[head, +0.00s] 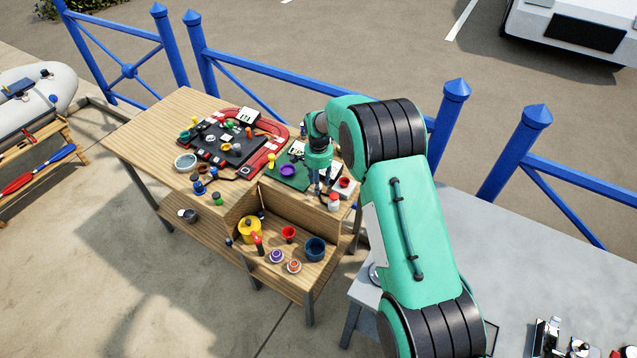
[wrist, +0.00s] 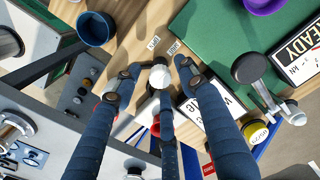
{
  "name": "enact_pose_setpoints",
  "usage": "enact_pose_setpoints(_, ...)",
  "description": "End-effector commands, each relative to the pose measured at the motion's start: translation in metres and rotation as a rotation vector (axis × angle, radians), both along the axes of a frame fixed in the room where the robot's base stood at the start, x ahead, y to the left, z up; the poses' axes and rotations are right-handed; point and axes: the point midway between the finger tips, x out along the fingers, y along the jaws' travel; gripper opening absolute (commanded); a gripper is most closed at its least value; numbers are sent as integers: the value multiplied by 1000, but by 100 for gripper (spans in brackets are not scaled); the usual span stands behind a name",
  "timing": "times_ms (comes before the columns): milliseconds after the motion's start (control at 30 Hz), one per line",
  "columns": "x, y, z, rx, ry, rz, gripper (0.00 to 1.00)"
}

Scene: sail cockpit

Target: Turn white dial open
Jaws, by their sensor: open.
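A small white round piece, seemingly the white dial (wrist: 161,77), shows between my fingertips in the wrist view. Part of a label reading "whi" (wrist: 213,112) lies beside it, partly covered by a finger. My gripper (wrist: 158,72) has dark blue fingers spread around the white piece, with visible space at its sides. I cannot tell whether any finger touches it. In the head view my gripper (head: 322,187) points down at the right end of the wooden table, and its fingers hide what is beneath them.
The wooden table (head: 135,130) holds a green board (head: 290,178) with a purple ring (head: 288,170), close by my gripper. A red and white item (head: 334,201) stands at the table's right edge. A lower shelf holds a blue cup (head: 315,248). Blue railings run behind.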

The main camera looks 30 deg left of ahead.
Motion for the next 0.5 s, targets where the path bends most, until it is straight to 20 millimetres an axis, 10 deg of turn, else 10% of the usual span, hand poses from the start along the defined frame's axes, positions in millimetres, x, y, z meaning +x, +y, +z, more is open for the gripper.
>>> enact_pose_setpoints(233, 0, 0, 0, 0, 0, 0, 42)
enact_pose_setpoints(500, 0, 0, 0, 0, 0, 0, 0)
